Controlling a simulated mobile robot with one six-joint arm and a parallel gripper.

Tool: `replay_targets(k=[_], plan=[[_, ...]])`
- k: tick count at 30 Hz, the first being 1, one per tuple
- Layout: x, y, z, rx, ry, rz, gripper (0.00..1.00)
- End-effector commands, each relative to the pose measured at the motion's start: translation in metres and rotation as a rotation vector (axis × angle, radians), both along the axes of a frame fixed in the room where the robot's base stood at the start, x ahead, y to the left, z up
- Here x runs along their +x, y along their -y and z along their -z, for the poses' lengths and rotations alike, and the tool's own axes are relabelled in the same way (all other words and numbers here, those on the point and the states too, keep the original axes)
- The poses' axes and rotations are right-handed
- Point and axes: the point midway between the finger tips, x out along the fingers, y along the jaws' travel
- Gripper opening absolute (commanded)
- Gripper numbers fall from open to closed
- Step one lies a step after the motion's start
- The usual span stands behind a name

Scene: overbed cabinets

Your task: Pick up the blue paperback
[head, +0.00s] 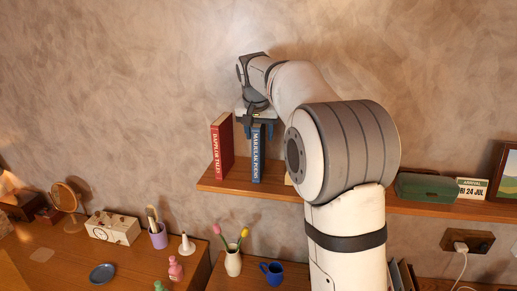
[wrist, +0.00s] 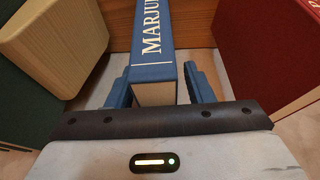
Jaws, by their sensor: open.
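The blue paperback (head: 257,158) stands upright on the wooden shelf (head: 270,187), its spine facing out with white lettering. In the wrist view the blue paperback (wrist: 157,50) runs up the middle of the picture. My gripper (head: 258,130) is at the book's top end. Its two blue fingers (wrist: 160,88) are open, one on each side of the book, with the book's end between them. A narrow gap shows at the right finger; I cannot tell whether the left finger touches the book.
A red book (head: 222,146) stands left of the blue one, with space between. In the wrist view a cream block-like thing (wrist: 55,42) and a dark green one (wrist: 25,105) are close on the left. A green box (head: 427,187) sits farther right on the shelf.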

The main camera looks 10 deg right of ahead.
Motion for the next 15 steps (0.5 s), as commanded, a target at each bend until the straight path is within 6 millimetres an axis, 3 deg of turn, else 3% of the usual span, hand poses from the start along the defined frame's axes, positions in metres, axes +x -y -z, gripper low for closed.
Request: replay_targets(k=[7,15], plan=[[-0.0001,-0.0006,0.0038,0.0,0.0,-0.001,0.47],[-0.0001,-0.001,0.0032,0.0,0.0,-0.001,0.25]])
